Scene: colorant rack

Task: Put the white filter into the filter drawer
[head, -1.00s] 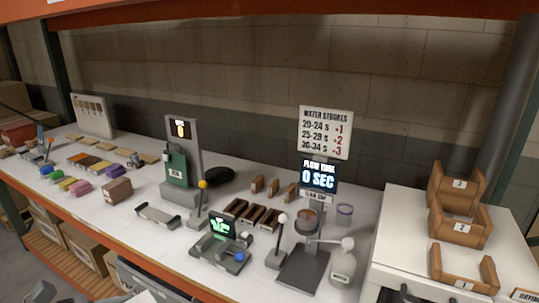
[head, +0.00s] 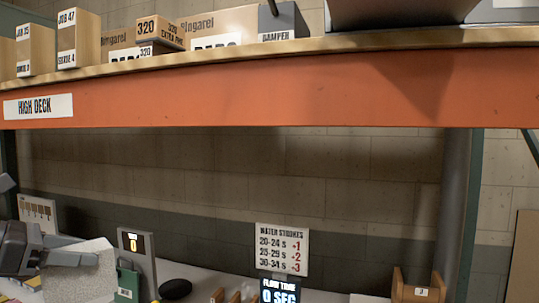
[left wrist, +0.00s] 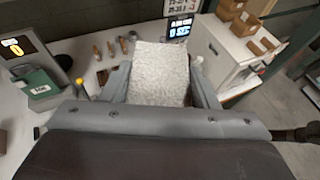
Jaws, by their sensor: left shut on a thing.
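The white filter is a pale, speckled block (head: 82,272) at the lower left of the head view. My left gripper (head: 72,256) is shut on it, in front of the bench. In the left wrist view the filter (left wrist: 158,75) fills the space between the two grey fingers. I cannot make out a filter drawer for certain in either view. My right gripper is not in view.
Above is a shelf with an orange beam (head: 250,92) marked HIGH DECK, holding cartons (head: 125,45) and a grey damper box (head: 280,22). Below, the bench carries a grey stand (head: 137,250), a sign (head: 282,247) and a wooden holder (head: 418,290). A white cabinet (left wrist: 222,55) stands right of the bench.

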